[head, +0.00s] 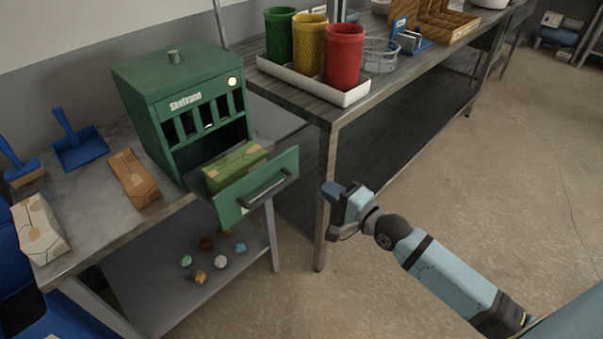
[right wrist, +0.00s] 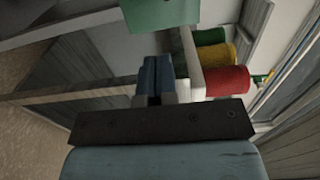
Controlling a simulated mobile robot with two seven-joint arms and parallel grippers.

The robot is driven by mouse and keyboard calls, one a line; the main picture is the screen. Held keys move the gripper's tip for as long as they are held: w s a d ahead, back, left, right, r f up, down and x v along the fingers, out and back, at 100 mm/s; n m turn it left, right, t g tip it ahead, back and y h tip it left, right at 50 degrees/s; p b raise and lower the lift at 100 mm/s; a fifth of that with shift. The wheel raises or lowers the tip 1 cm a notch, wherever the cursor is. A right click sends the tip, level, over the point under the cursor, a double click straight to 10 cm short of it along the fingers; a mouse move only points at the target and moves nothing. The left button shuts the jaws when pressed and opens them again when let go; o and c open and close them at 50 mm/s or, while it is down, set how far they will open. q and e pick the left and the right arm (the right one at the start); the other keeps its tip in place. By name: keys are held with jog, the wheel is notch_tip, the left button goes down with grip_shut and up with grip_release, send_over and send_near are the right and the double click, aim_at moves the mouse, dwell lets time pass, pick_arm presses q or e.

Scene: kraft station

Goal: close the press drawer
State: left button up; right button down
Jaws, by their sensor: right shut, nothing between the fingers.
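A green press (head: 180,105) stands on the grey table at the left. Its drawer (head: 285,163) is pulled out toward the front right, with a dark bar handle (head: 265,188) on its front. A green and tan package (head: 235,165) lies in the drawer. My right gripper (head: 333,190) is shut and empty, to the right of the drawer front and apart from it. In the right wrist view, the shut fingers (right wrist: 155,78) point toward a green panel (right wrist: 160,12), which looks like the drawer front. My left gripper is not in view.
A taller bench (head: 292,92) behind holds a white tray (head: 355,97) with green, yellow and red cups; its leg (head: 325,215) stands near my right gripper. Packages, a dustpan and a brush lie left of the press. Small coloured lumps lie on the lower shelf (head: 165,290).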

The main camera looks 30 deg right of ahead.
aim_at(294, 166)
jog(key=b+x, duration=0.1)
jog(key=x, duration=0.7)
jog(key=shift+w+f, duration=0.1)
jog(key=shift+w, duration=0.05)
jog(key=shift+w+a, duration=0.2)
jog(key=shift+w, duration=0.15)
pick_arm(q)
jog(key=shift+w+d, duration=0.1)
pick_arm(e)
jog(key=shift+w+a, duration=0.1)
jog(key=shift+w, duration=0.15)
jog(key=shift+w+a, duration=0.15)
jog(key=shift+w, duration=0.35)
jog(key=b+x, duration=0.2)
jog(key=x, duration=1.4)
jog(key=shift+w+f, duration=0.1)
jog(key=shift+w, duration=0.05)
jog(key=shift+w+a, duration=0.25)
jog(key=shift+w, duration=0.25)
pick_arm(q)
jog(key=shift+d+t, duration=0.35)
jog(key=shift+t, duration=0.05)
pick_arm(e)
jog(key=shift+d+r, duration=0.1)
jog(key=shift+r, duration=0.25)
